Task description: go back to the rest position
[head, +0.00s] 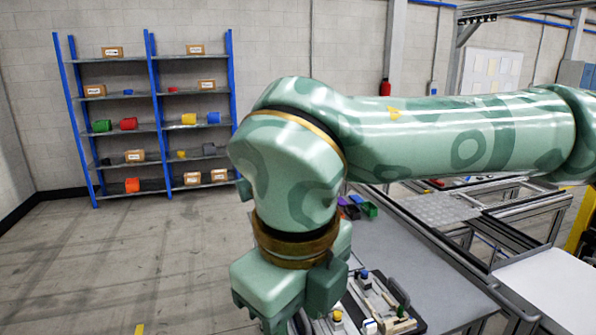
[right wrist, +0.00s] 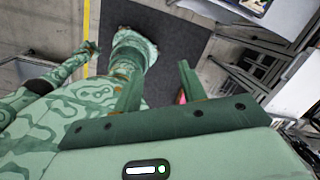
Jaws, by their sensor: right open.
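My right arm reaches in from the right across the head view and bends down at the middle, with its gripper (head: 290,300) pointing down in front of the grey bench. In the right wrist view the two fingers of my right gripper (right wrist: 158,82) stand apart with nothing held between them. Beyond them lie a dark floor mat and green patterned parts of my own body. What looks like the end of my left arm (right wrist: 91,47) shows small at the upper left there; its jaws are too small to read. The left arm is not in the head view.
The grey bench (head: 425,262) beside the right gripper carries a fixture with small parts (head: 372,310) and small coloured bins (head: 357,207). A blue-framed shelf (head: 155,95) with boxes stands at the back wall. Open floor (head: 130,260) lies at the left.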

